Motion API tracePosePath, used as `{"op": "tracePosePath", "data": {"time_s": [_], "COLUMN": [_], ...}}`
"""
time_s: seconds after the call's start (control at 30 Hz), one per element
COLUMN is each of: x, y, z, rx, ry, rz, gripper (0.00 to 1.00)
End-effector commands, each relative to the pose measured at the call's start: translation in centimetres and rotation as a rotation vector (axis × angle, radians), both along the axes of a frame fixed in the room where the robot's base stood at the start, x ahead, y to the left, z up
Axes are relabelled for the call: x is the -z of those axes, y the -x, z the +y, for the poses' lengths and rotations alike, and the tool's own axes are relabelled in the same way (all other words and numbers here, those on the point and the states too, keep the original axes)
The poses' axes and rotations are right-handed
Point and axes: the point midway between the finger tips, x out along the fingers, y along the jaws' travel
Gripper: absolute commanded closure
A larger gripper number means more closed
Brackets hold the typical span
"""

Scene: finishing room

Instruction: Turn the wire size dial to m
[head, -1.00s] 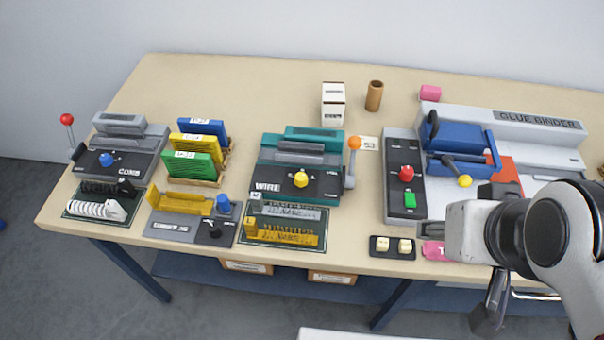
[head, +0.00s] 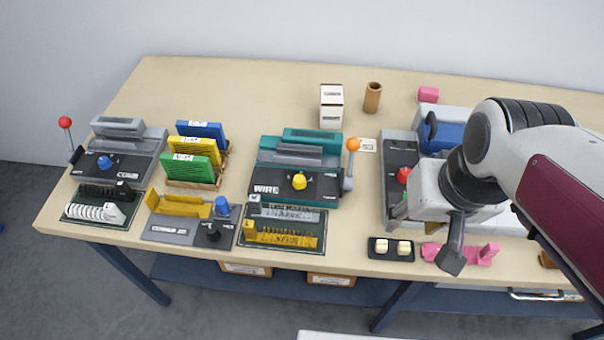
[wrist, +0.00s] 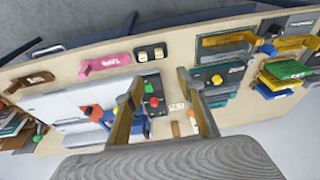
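The teal and black wire machine (head: 268,187), marked WIRE, stands in the middle of the table. Its yellow dial (head: 299,181) sits on the black front panel; the size marks are too small to read. The dial also shows in the wrist view (wrist: 217,79), beyond my right-hand finger. An orange-knobbed lever (head: 352,146) stands at the machine's right side. My gripper (head: 428,228) is over the glue binder's control panel, right of the wire machine and apart from it. In the wrist view, its two fingers (wrist: 160,80) are spread with nothing between them.
The glue binder (head: 396,155) is partly hidden behind my arm. A black block with two cream switches (head: 391,248) lies at the front edge. A comb machine (head: 118,158) and colored racks (head: 200,160) stand left. Table behind the wire machine is mostly clear.

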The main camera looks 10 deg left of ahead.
Motion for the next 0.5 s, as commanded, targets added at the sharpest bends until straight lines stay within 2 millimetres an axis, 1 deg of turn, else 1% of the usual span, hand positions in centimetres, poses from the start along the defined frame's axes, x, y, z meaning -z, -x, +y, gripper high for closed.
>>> {"op": "tracePosePath", "data": {"time_s": [0.27,0.5], "x": [1.7,3.4], "y": [-2.8,-5.3], "z": [2.4,4.7], "rx": [0.088,0.217], "ry": [-0.061,-0.119], "rz": [0.094,0.170], "gripper": [0.62,0.62]}}
